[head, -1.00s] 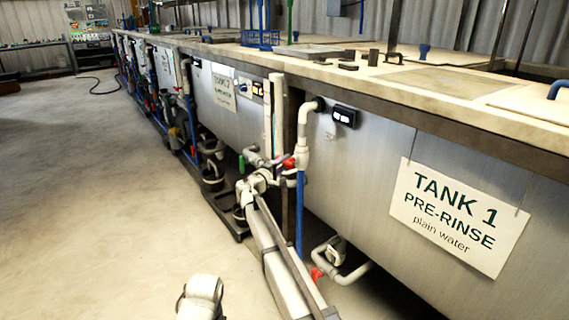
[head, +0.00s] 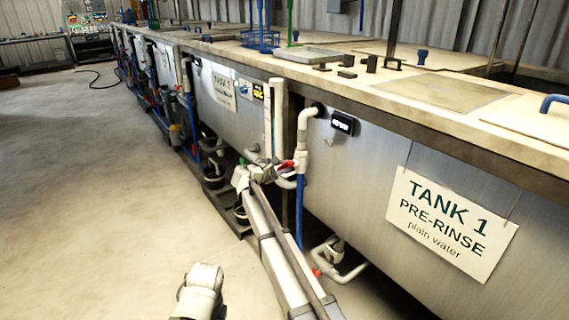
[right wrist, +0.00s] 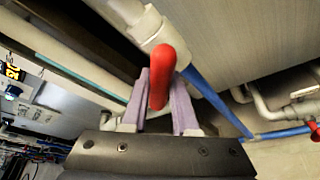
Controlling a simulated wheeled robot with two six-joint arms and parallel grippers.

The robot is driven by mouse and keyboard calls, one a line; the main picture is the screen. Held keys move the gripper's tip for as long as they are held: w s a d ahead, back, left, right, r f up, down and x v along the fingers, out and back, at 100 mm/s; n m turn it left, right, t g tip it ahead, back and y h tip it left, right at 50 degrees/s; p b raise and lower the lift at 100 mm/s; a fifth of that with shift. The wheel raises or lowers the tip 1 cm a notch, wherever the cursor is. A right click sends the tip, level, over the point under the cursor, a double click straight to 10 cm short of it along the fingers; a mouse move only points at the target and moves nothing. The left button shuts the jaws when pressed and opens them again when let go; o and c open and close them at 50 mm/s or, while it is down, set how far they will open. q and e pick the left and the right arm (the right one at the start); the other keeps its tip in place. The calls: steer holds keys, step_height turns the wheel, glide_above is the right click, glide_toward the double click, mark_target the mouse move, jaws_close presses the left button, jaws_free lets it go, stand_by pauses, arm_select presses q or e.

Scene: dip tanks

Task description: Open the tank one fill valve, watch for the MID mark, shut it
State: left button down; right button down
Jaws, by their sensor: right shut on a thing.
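The tank one fill valve's red handle (head: 285,163) sits low on the white pipe at the left end of tank one (head: 365,165). My right gripper (head: 272,170) is at this handle. In the right wrist view the red handle (right wrist: 162,75) stands between the two purple-grey fingers of my right gripper (right wrist: 160,100), which are shut on it. A sign (head: 450,222) reads TANK 1 PRE-RINSE plain water. A small dark display (head: 343,123) on the tank front is lit, but I cannot read it. I cannot make out a MID mark.
A second red handle (head: 316,272) is on the low pipe under tank one. A blue pipe (head: 299,215) runs down from the fill valve. Another tank with a sign (head: 224,90) stands farther left. The concrete floor (head: 90,190) to the left is clear.

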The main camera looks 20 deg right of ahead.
mark_target(282, 166)
steer(key=n+g+p, duration=0.1)
steer(key=n+g, duration=0.1)
steer(key=n, duration=0.1)
steer(key=shift+p, duration=0.3)
steer(key=shift+n+g+h, duration=0.3)
steer(key=shift+n+g, duration=0.6)
steer(key=shift+n, duration=0.6)
steer(key=shift+s, duration=0.1)
steer(key=c, duration=0.7)
jaws_free()
steer(key=shift+a+p, duration=0.1)
steer(key=shift+p, duration=0.2)
steer(key=p+v, duration=0.2)
steer(key=v, duration=0.4)
steer(key=shift+a+r+p, duration=0.2)
steer(key=shift+r+p, duration=0.05)
steer(key=shift+p, duration=0.1)
steer(key=shift+s+a, duration=0.15)
steer(key=shift+a, duration=0.35)
